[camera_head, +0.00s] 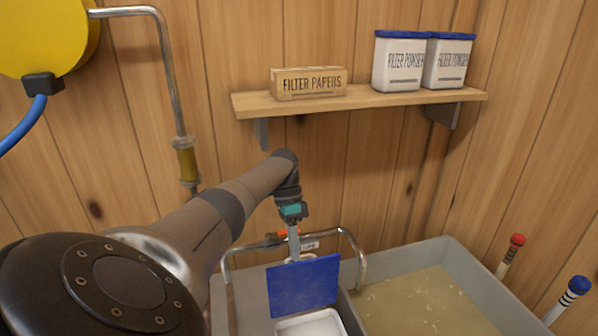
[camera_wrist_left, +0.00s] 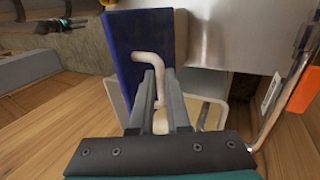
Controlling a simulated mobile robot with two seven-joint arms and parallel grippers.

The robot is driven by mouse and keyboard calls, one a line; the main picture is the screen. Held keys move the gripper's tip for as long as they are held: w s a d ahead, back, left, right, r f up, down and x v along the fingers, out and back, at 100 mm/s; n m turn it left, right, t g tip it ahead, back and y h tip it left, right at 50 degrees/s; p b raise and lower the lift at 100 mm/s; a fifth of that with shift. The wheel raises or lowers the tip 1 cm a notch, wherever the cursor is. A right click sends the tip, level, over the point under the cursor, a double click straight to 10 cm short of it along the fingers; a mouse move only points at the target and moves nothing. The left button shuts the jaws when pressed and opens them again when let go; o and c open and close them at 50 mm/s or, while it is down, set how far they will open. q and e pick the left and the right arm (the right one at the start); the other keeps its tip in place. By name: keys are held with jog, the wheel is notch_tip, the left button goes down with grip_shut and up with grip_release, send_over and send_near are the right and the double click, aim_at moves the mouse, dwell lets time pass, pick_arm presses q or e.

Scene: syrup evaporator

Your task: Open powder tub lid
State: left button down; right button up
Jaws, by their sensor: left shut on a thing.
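The powder tub (camera_head: 310,325) is white and stands low at the bottom of the head view; only its upper part shows. Its blue lid (camera_head: 303,285) stands steeply raised at the tub's back edge, so the tub's top is uncovered. The lid also shows upright in the left wrist view (camera_wrist_left: 125,45). My left gripper (camera_head: 294,247) is just behind and above the lid. In the left wrist view its fingers (camera_wrist_left: 161,82) are shut on a pale bent handle (camera_wrist_left: 153,60) in front of the lid. My right gripper is out of view.
A grey metal pan (camera_head: 400,262) of cloudy liquid lies right of the tub. A bent metal tube (camera_head: 352,245) arches behind the lid.

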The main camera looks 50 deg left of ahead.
pick_arm(q)
jog(key=shift+s+f, duration=0.2)
jog(key=shift+f, duration=0.1)
jog(key=c, duration=0.9)
grip_release()
jog(key=shift+w+a+r, duration=0.1)
jog(key=shift+a, duration=0.05)
jog(key=shift+r, duration=0.1)
jog(key=shift+b+v, duration=1.2)
jog(key=shift+v, duration=2.5)
jog(key=shift+w, duration=0.1)
